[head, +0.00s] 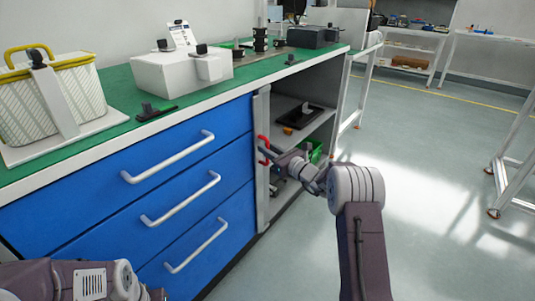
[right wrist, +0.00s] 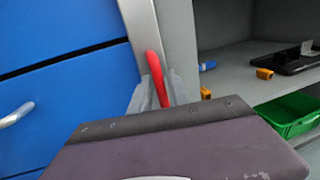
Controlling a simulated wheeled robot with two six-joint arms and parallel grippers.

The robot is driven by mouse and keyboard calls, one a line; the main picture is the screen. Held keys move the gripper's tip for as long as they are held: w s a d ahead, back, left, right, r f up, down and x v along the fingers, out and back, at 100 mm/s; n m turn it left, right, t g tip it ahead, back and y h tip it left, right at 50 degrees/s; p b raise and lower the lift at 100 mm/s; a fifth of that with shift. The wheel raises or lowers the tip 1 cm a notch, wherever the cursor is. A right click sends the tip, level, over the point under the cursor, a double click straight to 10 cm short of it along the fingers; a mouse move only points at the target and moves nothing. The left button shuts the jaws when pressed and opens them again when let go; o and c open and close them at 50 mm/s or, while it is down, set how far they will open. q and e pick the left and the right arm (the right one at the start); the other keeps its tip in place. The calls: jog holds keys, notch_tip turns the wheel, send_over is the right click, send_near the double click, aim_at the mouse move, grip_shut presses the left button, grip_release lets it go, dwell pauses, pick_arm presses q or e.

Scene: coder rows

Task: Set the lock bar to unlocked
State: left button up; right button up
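The lock bar (head: 262,185) is a grey upright strip at the right edge of the blue drawers, with a red handle (head: 263,141). In the right wrist view the red handle (right wrist: 153,66) stands slightly tilted beside the pale upright edge. My right gripper (head: 275,155) is at the handle. In the wrist view its two grey fingers lie close on both sides of the handle and look shut on it. The handle's lower part is hidden by my gripper. My left arm shows at the lower left of the head view; its gripper is out of view.
Blue drawers (head: 120,222) with metal pull handles stand left of the bar. An open grey shelf (head: 300,110) to the right holds a black tray (head: 299,116) and a green bin (right wrist: 290,115). The green worktop (head: 115,90) carries a basket (head: 85,92) and a white box (head: 170,75).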

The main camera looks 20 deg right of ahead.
grip_shut()
dwell(1.5)
